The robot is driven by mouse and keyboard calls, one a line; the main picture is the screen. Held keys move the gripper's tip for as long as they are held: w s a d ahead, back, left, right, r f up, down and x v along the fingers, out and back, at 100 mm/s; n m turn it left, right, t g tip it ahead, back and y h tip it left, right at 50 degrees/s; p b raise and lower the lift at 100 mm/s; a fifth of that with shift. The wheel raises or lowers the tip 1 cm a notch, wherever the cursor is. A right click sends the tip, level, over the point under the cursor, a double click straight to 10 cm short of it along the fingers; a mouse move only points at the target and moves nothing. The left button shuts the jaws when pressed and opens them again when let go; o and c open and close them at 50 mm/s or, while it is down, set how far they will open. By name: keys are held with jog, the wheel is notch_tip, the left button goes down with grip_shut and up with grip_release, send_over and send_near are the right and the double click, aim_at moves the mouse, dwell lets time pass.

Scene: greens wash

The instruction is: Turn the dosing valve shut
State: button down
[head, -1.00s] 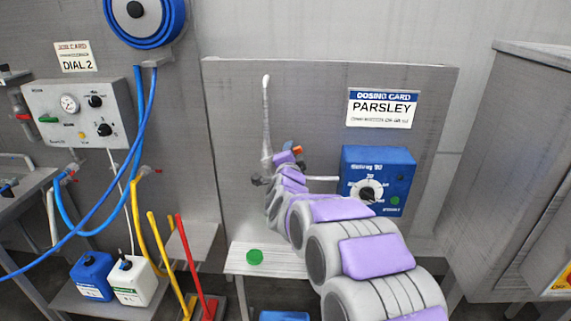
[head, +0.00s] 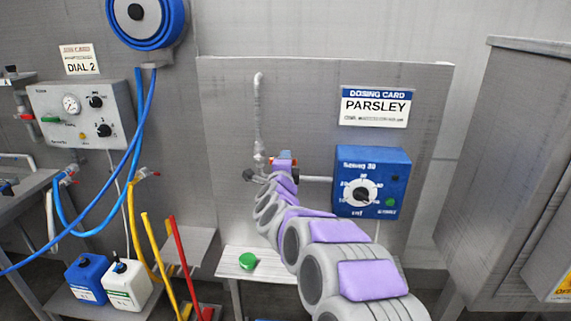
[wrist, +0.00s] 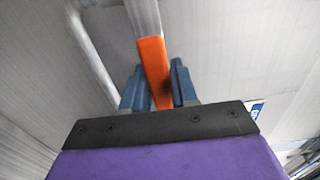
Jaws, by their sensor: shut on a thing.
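The dosing valve's orange lever (wrist: 154,72) stands between the two blue-grey fingers of my gripper (wrist: 157,90) in the wrist view. My gripper is shut on it. The lever runs roughly in line with the grey pipe behind it in that view. In the head view my gripper (head: 283,157) is at the pipe below the tall vertical riser (head: 259,115), with a small bit of orange showing. My arm hides most of the valve body. The blue dosing box (head: 398,165) with a white dial (head: 360,192) is to the right, joined by a short pipe.
A "PARSLEY" dosing card (head: 375,106) hangs above the box. A green cap (head: 248,261) lies on the small shelf (head: 232,272) below. Blue and white jugs (head: 128,286), hoses and a grey control panel (head: 80,115) are at left. A grey cabinet (head: 500,170) stands at right.

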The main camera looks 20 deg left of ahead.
jog(key=shift+f, duration=0.4)
jog(key=c, duration=1.2)
grip_release()
jog(key=shift+d, duration=0.1)
jog(key=shift+o, duration=1.2)
jog(key=shift+w+d+r, duration=0.1)
jog(key=shift+r, duration=0.05)
jog(key=shift+s+r, duration=0.1)
jog(key=shift+s, duration=0.1)
jog(key=shift+s, duration=0.25)
jog(key=p+v, duration=0.2)
jog(key=v, duration=1.4)
jog(key=shift+s, duration=0.25)
